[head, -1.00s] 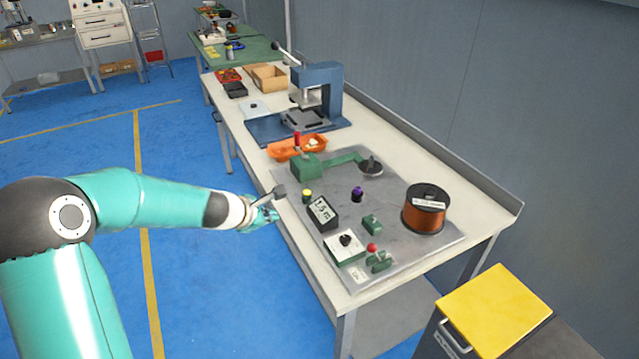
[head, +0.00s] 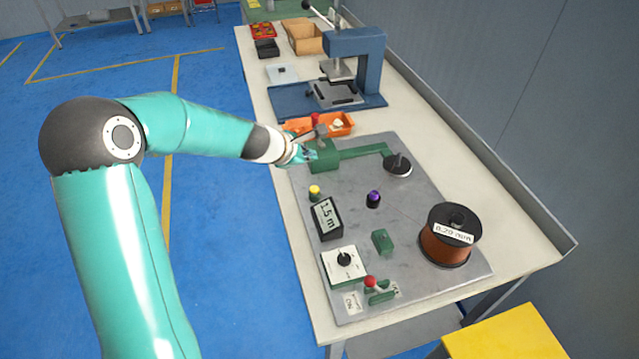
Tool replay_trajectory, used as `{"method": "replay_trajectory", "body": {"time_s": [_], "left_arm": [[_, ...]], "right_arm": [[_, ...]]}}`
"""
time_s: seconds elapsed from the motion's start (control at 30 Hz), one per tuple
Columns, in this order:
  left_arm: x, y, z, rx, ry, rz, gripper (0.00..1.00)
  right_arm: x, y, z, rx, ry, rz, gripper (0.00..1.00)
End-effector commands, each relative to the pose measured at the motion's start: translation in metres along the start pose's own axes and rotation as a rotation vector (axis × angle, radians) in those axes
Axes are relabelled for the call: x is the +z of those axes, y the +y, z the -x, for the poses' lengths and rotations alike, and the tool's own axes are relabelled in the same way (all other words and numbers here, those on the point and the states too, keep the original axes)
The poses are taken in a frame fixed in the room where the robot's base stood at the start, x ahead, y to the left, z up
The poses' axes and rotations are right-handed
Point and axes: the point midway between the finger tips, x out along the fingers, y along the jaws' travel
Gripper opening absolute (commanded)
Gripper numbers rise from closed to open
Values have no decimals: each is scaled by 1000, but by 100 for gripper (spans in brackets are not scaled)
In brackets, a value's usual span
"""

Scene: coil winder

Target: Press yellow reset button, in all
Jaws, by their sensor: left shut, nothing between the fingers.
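The yellow reset button (head: 314,191) stands near the left edge of the grey metal plate (head: 420,187), just behind the display box (head: 327,218), which reads 1.5 m. My left gripper (head: 312,152) is shut and empty. In the picture it is above and behind the yellow button, apart from it, in front of the green winder block (head: 325,163) and partly covering it. I cannot tell whether it touches the block. The yellow button is in clear view. My right gripper is not in view.
On the plate are a purple-topped knob (head: 373,198), a copper wire spool (head: 447,240), a green block (head: 382,240), a white dial box (head: 342,262) and a red-knobbed lever (head: 371,282). An orange tray (head: 340,126) and a blue press (head: 357,60) stand behind.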

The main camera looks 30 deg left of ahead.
Motion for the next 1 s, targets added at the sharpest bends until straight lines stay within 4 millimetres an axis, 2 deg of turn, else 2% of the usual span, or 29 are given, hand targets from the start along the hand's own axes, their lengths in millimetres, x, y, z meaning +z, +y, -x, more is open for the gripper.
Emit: {"method": "replay_trajectory", "body": {"time_s": [0.37, 1.0], "left_arm": [[2, -7, -15, -10, -4, -10, 0], [-36, -46, -67, -11, -4, -10, 0]], "right_arm": [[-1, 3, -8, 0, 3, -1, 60], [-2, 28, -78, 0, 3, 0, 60]]}}
